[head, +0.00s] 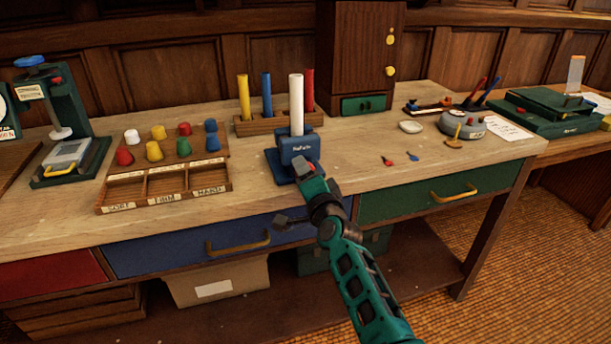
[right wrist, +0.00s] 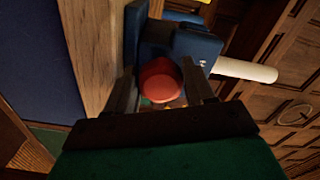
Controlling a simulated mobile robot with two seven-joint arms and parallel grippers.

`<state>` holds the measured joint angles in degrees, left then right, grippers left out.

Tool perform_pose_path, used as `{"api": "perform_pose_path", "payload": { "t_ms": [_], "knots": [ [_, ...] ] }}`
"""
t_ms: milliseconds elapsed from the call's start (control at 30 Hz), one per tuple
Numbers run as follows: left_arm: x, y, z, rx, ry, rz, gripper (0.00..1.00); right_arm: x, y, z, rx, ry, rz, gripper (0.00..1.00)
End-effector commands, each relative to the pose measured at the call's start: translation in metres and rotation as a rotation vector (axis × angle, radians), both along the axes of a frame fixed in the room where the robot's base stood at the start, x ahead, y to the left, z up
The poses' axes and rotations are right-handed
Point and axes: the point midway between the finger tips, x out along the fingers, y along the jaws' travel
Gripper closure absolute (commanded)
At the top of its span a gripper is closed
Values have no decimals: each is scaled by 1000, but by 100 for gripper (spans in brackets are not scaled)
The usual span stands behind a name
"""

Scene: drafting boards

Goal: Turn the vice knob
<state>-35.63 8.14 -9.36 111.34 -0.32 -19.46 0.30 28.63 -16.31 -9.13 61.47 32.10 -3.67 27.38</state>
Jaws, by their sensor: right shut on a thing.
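The blue vice (head: 296,147) stands at the front edge of the bench, with a white rod (head: 296,104) upright at it. My right gripper (head: 303,172) is at the front of the vice. In the right wrist view, the red vice knob (right wrist: 160,80) sits between the two dark fingers of my right gripper (right wrist: 167,92), which is shut on it. The vice body (right wrist: 194,48) and the white rod (right wrist: 247,70) lie just beyond. In the head view my gripper hides the knob. How far the knob is turned cannot be told. My left gripper is not in view.
Left of the vice are a wooden sorting tray (head: 165,190) and several coloured pegs. A rack (head: 262,124) with coloured tubes stands behind it. Small darts (head: 387,161) and a grey round device (head: 462,123) lie to the right.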

Motion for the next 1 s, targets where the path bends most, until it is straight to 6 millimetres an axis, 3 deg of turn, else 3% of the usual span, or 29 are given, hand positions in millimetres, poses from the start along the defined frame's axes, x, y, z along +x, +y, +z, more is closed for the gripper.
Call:
{"api": "perform_pose_path", "payload": {
  "t_ms": [233,267,467,1000],
  "knots": [
    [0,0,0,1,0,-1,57,0,0,0,0,1,0,77],
    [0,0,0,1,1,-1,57,0,0,0,0,1,0,46],
    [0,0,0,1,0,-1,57,0,0,0,-1,1,0,26],
    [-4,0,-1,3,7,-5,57,0,-1,-1,-58,-16,0,25]
  ]
}}
